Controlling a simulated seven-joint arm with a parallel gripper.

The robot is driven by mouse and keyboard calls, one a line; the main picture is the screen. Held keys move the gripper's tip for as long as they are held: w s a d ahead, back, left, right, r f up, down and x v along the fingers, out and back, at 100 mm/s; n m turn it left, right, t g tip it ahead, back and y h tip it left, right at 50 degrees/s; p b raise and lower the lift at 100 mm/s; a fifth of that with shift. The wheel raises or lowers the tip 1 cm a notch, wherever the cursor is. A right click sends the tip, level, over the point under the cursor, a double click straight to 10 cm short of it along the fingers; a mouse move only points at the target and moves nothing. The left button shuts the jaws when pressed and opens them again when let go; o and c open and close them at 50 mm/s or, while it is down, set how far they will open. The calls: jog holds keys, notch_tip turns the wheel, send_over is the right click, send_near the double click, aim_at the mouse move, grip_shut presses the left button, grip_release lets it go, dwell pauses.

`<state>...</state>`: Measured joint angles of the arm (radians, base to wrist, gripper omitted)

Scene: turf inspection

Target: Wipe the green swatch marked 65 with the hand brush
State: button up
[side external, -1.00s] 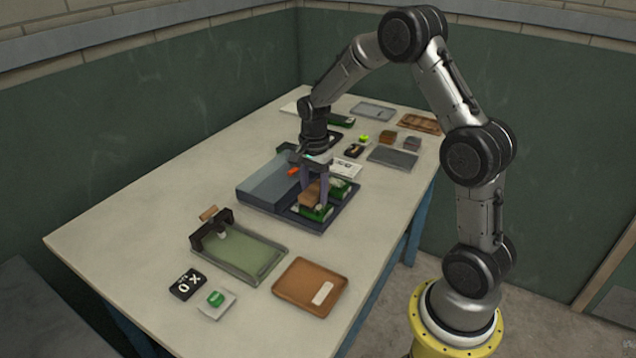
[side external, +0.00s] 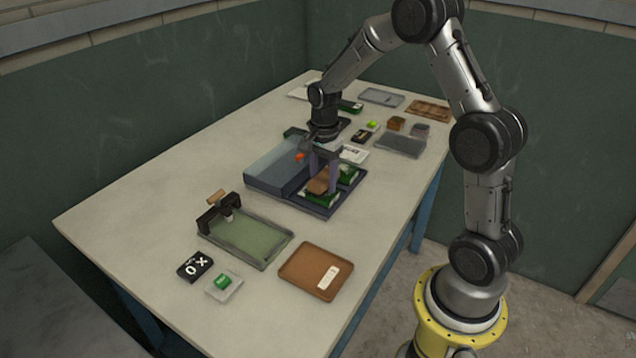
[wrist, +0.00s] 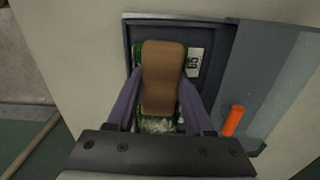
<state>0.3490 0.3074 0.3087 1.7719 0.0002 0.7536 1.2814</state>
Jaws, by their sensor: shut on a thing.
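My gripper (side external: 324,178) is shut on the hand brush (side external: 318,184), a brown wooden block. In the wrist view my gripper (wrist: 160,105) has a finger on each side of the brush (wrist: 163,75). A green swatch (side external: 325,200) lies directly under the brush in the near part of a dark tray (side external: 312,211). The brush covers most of this swatch; its green edge (wrist: 137,62) shows beside the brush. A white label (wrist: 194,63) beside it carries a sideways number that looks like 65. Whether the bristles touch the swatch is hidden. Another green swatch (side external: 349,174) lies behind.
A raised grey-blue block (side external: 272,165) with an orange piece (side external: 300,157) adjoins the tray. The left table side is bare.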

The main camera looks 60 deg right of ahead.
aim_at(318, 186)
jog(key=shift+d, duration=1.25)
jog(key=shift+s, duration=0.4)
jog(key=shift+a, duration=3)
jog(key=shift+a+r, duration=0.15)
jog(key=shift+a, duration=0.05)
jog(key=shift+r, duration=3.95)
